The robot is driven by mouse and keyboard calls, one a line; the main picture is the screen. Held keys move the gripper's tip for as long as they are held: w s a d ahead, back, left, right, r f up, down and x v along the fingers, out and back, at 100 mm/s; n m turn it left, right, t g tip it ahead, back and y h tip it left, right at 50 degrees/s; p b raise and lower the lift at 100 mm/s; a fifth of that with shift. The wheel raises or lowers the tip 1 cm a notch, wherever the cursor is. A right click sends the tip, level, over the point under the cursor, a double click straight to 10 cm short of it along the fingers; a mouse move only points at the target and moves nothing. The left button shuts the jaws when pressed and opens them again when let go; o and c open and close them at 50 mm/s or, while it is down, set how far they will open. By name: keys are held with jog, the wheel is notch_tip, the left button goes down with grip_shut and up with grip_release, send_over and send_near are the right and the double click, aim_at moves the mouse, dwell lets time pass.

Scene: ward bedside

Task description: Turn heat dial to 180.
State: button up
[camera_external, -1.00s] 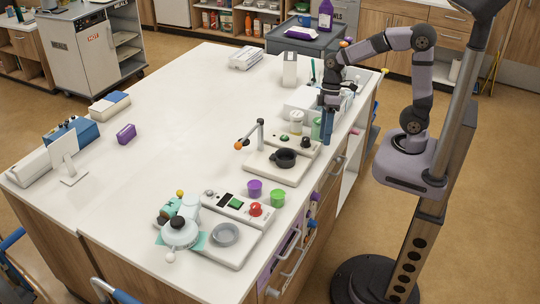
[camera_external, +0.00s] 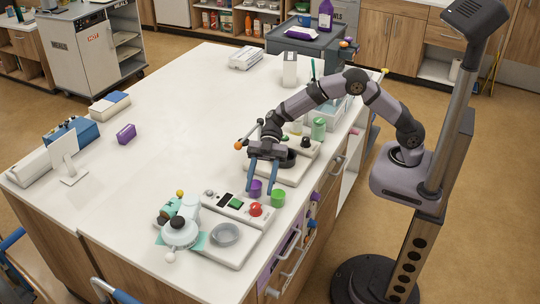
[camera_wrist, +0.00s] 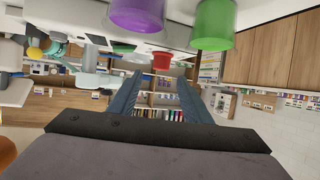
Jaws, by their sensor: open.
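My gripper (camera_external: 263,189) is open and empty, its two blue fingers low over the worktop beside the purple cup (camera_external: 255,188). In the wrist view my gripper (camera_wrist: 159,82) has its fingers apart with nothing between them. A red knob (camera_external: 256,209) stands on a white control panel (camera_external: 217,201) in front of my fingers; the red knob also shows beyond the fingertips in the wrist view (camera_wrist: 162,61). A black knob (camera_external: 305,142) is on the unit behind my gripper. No numbers are readable, so I cannot tell which knob is the heat dial or its setting.
A green cup (camera_external: 278,198) stands close to the right finger. The black pan (camera_external: 288,157) behind is partly hidden by my gripper. A grey dish (camera_external: 225,234) and a glass vessel (camera_external: 180,234) are at the front.

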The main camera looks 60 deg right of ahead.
aim_at(256, 204)
jog(key=shift+p+x, duration=1.4)
jog(key=shift+x, duration=2.3)
jog(key=shift+f, duration=0.2)
jog(key=c, duration=1)
